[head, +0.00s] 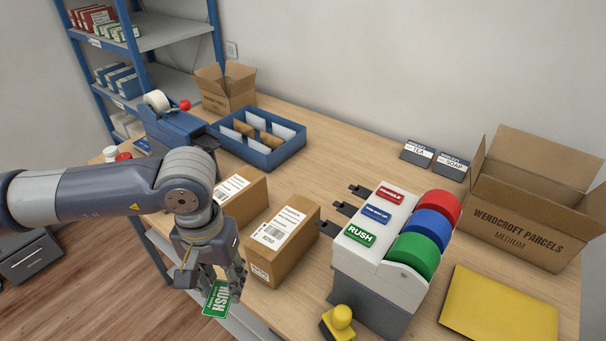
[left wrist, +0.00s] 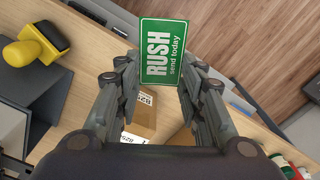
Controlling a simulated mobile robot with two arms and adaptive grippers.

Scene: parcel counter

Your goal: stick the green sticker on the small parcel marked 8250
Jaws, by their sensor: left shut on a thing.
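My left gripper (head: 222,280) is shut on the green RUSH sticker (head: 216,300), held past the table's front edge. The left wrist view shows the sticker (left wrist: 163,52) flat between the fingertips, reading "RUSH send today". Two small brown parcels with white labels stand on the table: a nearer one (head: 291,255) just right of the gripper, and one behind it (head: 249,200), partly hidden by my arm. My right gripper is out of view.
A label dispenser (head: 408,220) with red, blue and green rolls stands right of the parcels. A yellow-handled stamp (head: 340,318) is at the front edge. A blue divided tray (head: 262,155), an open carton (head: 530,220) and a yellow envelope (head: 498,308) surround clear tabletop.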

